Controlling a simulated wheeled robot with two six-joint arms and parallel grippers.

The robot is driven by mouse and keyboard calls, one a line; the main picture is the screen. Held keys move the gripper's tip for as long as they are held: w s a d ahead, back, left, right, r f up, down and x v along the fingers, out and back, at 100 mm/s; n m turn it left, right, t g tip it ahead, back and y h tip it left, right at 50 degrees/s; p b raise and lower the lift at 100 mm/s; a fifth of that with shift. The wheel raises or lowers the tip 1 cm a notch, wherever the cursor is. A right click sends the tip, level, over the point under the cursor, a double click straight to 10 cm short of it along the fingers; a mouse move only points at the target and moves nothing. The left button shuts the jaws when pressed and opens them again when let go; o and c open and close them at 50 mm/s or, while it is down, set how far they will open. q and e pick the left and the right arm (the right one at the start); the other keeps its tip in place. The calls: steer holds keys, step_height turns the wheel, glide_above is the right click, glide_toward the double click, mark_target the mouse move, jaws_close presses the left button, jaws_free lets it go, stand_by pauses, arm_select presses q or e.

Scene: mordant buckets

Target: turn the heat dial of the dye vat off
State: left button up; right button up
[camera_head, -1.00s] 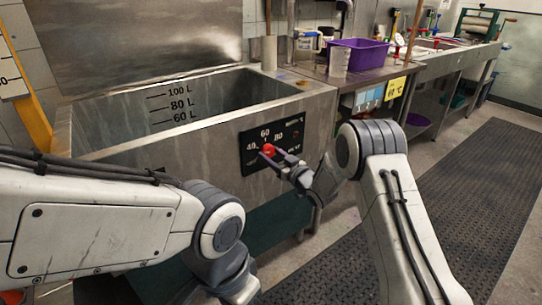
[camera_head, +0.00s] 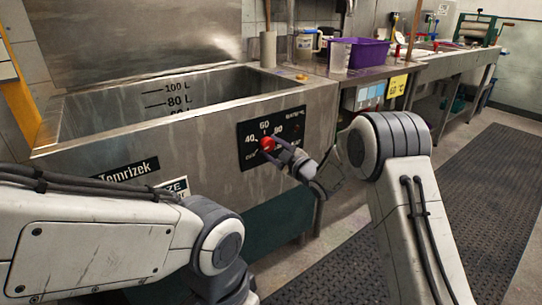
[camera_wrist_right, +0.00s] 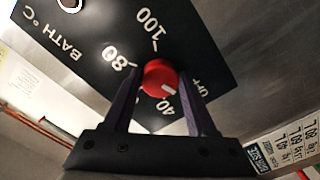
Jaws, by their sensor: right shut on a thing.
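The dye vat (camera_head: 205,136) is a large steel tub with litre marks inside. On its front is a black panel (camera_head: 245,156) with a red heat dial (camera_head: 267,143). The dial also shows in the right wrist view (camera_wrist_right: 158,76), where its white mark points between 40 and OFF. My right gripper (camera_head: 276,149) is shut on the dial, with one finger on each side of it in the wrist view (camera_wrist_right: 157,82). Its fingers hide part of the printed scale. My left arm crosses the lower left, and its gripper is out of view.
A steel bench to the right of the vat holds a purple bin (camera_head: 362,53) and a clear beaker (camera_head: 339,60). A yellow tag (camera_head: 396,86) hangs on its front. A dark ribbed mat (camera_head: 470,190) covers the floor at right.

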steer(key=shift+s+f+n+b, duration=0.1)
steer(key=shift+n+b, duration=1.05)
steer(key=shift+n, duration=0.25)
steer(key=o, duration=1.4)
steer(key=shift+s+d, duration=0.1)
steer(key=shift+d, duration=0.05)
steer(key=p+v, duration=0.1)
steer(key=v, duration=0.9)
steer(key=shift+s, duration=0.1)
